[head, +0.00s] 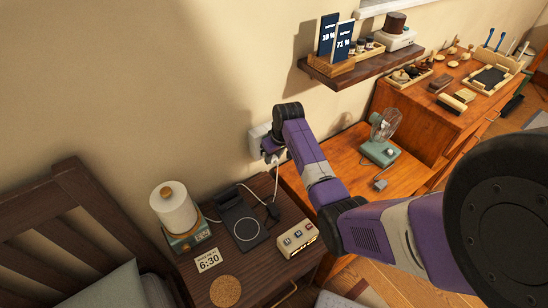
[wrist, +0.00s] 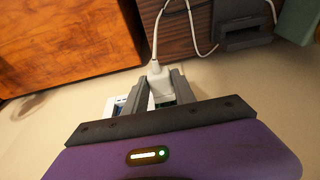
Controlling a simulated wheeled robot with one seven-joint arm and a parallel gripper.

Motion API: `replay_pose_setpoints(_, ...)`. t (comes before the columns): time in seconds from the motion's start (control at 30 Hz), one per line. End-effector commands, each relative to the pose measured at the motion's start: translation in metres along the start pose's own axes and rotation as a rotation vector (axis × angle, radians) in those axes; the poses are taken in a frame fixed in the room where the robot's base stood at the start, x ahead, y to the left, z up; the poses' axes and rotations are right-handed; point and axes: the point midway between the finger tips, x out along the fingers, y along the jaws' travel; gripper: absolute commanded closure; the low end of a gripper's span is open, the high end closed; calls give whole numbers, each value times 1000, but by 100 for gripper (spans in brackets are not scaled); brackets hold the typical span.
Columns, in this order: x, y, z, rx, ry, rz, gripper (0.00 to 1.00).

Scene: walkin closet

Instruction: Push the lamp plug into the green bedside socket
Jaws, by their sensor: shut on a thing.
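My gripper (wrist: 159,90) is shut on a white plug (wrist: 157,79) with a white cable, right up against the wall socket plate (head: 257,139). In the wrist view, a green part of the socket (wrist: 166,104) shows between the fingers, just beyond the plug. A blue part (wrist: 120,100) shows to the left. I cannot tell how deep the plug sits; fingers and palm hide the contact. In the head view, my wrist hides most of the plate, and the white cable (head: 275,161) hangs below it. The lamp (head: 174,209), with a white shade, stands on the nightstand.
The nightstand (head: 215,268) also holds a dark charging pad (head: 240,220), a small button box (head: 297,238) and a cork coaster (head: 225,291). A green fan (head: 382,140) stands on the orange desk, right of my arm. A wall shelf (head: 350,68) hangs above.

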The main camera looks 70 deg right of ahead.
Motion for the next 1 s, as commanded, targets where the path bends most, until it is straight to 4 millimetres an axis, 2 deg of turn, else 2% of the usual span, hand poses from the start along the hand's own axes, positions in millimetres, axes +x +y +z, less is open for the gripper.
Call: replay_pose_setpoints(1.0, 1, 0, -7, 1, 0, -3, 100)
